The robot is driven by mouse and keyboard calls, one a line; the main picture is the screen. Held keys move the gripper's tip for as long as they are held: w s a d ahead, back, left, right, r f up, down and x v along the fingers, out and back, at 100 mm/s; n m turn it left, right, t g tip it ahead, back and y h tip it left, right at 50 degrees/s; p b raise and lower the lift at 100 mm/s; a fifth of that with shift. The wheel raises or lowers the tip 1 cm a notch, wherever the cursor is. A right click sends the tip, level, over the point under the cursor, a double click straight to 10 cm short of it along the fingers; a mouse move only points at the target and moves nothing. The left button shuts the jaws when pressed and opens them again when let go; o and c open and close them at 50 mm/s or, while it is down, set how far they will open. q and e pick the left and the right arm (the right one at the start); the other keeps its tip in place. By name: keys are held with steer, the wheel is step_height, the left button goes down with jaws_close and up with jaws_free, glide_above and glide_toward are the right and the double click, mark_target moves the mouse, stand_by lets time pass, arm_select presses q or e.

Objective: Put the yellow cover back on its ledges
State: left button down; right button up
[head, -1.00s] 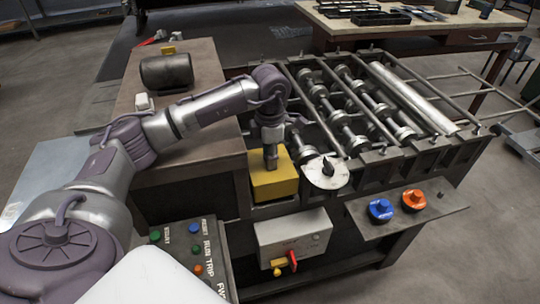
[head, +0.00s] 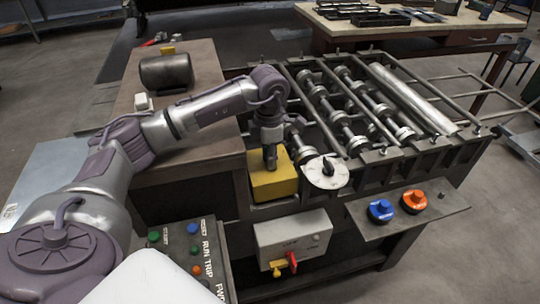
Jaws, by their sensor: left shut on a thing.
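The yellow cover (head: 273,186) is a box-like piece at the near left corner of the roller machine (head: 345,125), beside the round white dial. My left gripper (head: 270,165) points down onto the top of the cover and is shut on it. The gripper and arm hide part of the cover's top and back. The cover looks about level. The ledges are hidden, so I cannot tell whether the cover touches them. My right gripper is not in view.
The white dial (head: 327,172) stands close at the cover's right. A grey switch box (head: 293,241) with a red and yellow handle is below. Blue (head: 381,209) and orange (head: 414,200) knobs sit on a shelf at right. A wooden bench top (head: 195,75) is at left.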

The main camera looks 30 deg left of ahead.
arm_select(q)
steer(key=shift+s+d+f, duration=0.25)
steer(key=shift+d+f, duration=0.1)
steer(key=shift+f, duration=0.2)
steer(key=shift+s+r+p, duration=0.1)
steer(key=shift+r+p, duration=0.3)
steer(key=shift+r, duration=0.4)
steer(key=shift+a+r, duration=0.1)
steer(key=shift+w+a, duration=0.25)
steer(key=shift+w, duration=0.05)
steer(key=shift+s+d+f+b, duration=0.1)
steer(key=shift+f+b, duration=0.25)
stand_by(0.3)
